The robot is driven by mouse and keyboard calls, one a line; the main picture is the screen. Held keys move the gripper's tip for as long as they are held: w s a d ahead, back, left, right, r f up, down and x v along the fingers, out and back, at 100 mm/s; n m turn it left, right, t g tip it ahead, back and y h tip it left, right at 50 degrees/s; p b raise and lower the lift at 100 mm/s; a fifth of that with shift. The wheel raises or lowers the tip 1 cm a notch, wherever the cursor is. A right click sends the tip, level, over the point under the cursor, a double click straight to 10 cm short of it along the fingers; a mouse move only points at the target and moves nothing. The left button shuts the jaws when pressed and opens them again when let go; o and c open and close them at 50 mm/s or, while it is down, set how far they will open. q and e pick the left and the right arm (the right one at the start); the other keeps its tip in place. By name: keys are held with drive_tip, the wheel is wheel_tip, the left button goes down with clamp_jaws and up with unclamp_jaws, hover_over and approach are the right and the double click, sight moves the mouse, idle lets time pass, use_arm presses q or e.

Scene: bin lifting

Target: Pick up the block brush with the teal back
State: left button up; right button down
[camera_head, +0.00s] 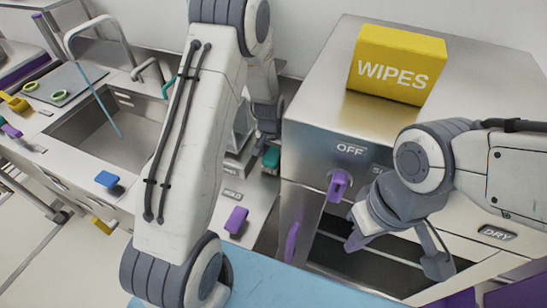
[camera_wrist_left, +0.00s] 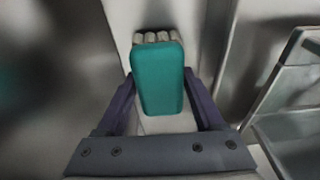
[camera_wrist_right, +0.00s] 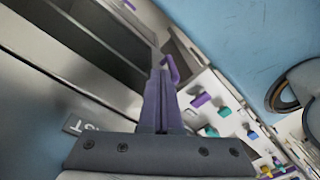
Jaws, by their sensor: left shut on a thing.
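The block brush with the teal back (camera_wrist_left: 158,78) sits between the two fingers of my left gripper (camera_wrist_left: 158,95), with pale bristle tufts showing at its far end. My left gripper is shut on it. In the head view the teal back (camera_head: 271,156) shows just below my left gripper, beside the steel machine and over the counter. Whether the brush touches the counter is hard to tell. My right gripper (camera_wrist_right: 160,78) is shut, its fingers together and empty, in front of the machine.
The steel machine (camera_head: 311,130) has a purple knob (camera_head: 339,185) and carries a yellow wipes box (camera_head: 397,65). A purple block (camera_head: 236,220) and a blue block (camera_head: 108,180) lie on the counter. A sink (camera_head: 100,125) is at the left. My left arm hides part of the counter.

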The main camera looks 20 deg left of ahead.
use_arm(q)
wheel_tip(320, 180, up, 3)
drive_tip(key=shift+w+f+b, duration=0.1)
drive_tip(key=shift+f+b, duration=0.05)
drive_tip(key=shift+b, duration=0.35)
drive_tip(key=s+d+r+b, duration=0.2)
drive_tip(key=s+r, duration=0.5)
drive_tip(key=s, duration=0.4)
drive_tip(key=shift+s+d+r+b, duration=0.15)
drive_tip(key=shift+s+r+b, duration=0.1)
drive_tip(key=shift+s+b, duration=0.1)
